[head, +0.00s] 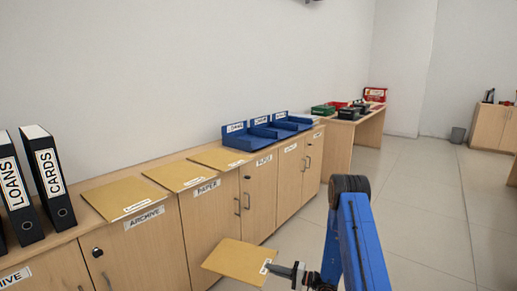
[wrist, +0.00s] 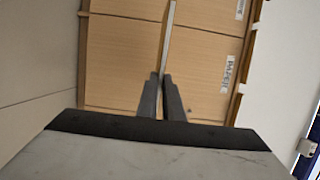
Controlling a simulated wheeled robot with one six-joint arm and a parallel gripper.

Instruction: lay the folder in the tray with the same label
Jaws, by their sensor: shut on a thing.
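A tan folder (head: 232,258) with a small white label is held by my gripper (head: 296,272) in front of the cabinets, below counter height. Its label is too small to read. In the wrist view my gripper (wrist: 162,88) is shut on the folder (wrist: 168,42), which shows nearly edge-on as a thin strip. Three blue trays stand in a row on the counter: the near tray (head: 252,142), the middle tray (head: 283,131) and the far tray (head: 297,120). Each has a white label on its back; I cannot read these surely.
Three more tan folders lie on the cabinet top: a near one (head: 122,198), a middle one (head: 178,175) and a far one (head: 220,157). Black binders (head: 46,178) stand at left. A desk (head: 345,135) with coloured trays is beyond. The floor at right is clear.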

